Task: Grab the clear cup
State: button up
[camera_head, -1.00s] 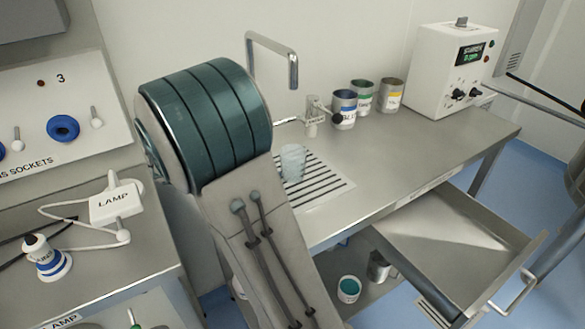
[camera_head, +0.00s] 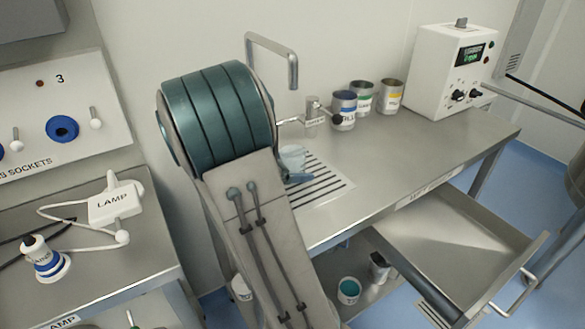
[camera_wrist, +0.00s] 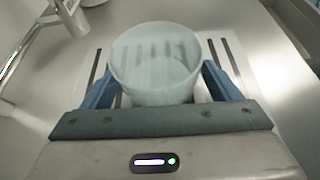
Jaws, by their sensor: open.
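The clear cup (camera_head: 291,158) stands upright on the slotted drain of the steel table, under the tap spout, partly hidden by my arm in the head view. In the wrist view the clear cup (camera_wrist: 155,66) is large and central, and the drain slots show through it. My gripper (camera_wrist: 158,80) is open, with one blue finger on each side of the cup. I cannot tell whether the fingers touch it. In the head view a fingertip of my gripper (camera_head: 298,177) shows at the cup's lower right.
A tap (camera_head: 290,65) rises behind the cup. Paint tins (camera_head: 362,98) and a white boxed instrument (camera_head: 452,72) stand at the back right. An open drawer (camera_head: 455,235) sticks out in front. The table right of the drain (camera_head: 325,185) is clear.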

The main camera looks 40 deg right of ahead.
jog(key=c, duration=1.2)
